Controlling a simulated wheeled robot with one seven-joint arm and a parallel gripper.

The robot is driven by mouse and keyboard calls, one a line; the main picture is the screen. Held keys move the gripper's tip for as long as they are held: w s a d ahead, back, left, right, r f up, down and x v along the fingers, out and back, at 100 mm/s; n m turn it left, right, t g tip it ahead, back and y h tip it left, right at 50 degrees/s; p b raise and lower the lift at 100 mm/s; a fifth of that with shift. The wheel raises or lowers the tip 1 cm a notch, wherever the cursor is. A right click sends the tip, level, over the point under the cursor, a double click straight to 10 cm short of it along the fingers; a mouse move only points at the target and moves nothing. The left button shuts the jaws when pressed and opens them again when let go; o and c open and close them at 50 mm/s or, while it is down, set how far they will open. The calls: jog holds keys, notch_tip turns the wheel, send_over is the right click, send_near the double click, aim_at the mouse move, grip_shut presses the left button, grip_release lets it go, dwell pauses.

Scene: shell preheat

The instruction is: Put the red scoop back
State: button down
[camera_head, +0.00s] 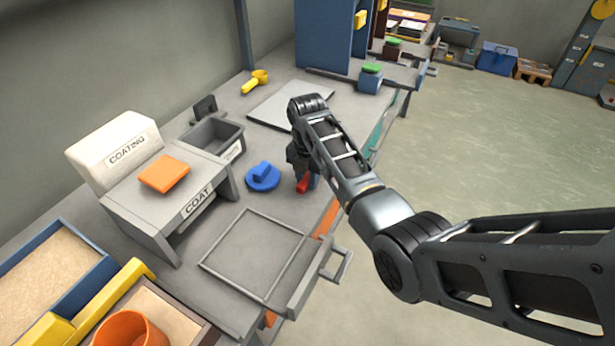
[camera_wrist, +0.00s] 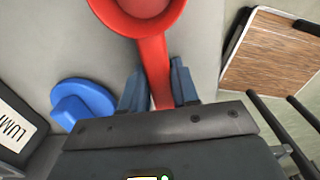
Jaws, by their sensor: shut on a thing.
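The red scoop (camera_wrist: 152,62) is in my gripper (camera_wrist: 158,88). In the wrist view its handle runs between the two blue fingers, with the bowl beyond them at the top edge, partly cut off. In the head view a small red part of the scoop (camera_head: 303,185) shows under my gripper (camera_head: 304,172), above the bench (camera_head: 230,205), just right of the blue round lid (camera_head: 262,178). The blue lid also shows in the wrist view (camera_wrist: 84,106), left of the fingers. Most of the scoop is hidden by my arm in the head view.
A grey bin (camera_head: 222,140) and a COAT stand (camera_head: 165,200) with an orange block (camera_head: 165,173) are to the left. A yellow scoop (camera_head: 255,82) lies at the back. An orange cup (camera_head: 128,330) is at front left. A framed square (camera_head: 240,275) lies in front.

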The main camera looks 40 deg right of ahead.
aim_at(307, 177)
jog(key=c, duration=0.8)
grip_release()
jog(key=shift+f, duration=0.1)
jog(key=shift+c, duration=0.2)
notch_tip(307, 177, up, 12)
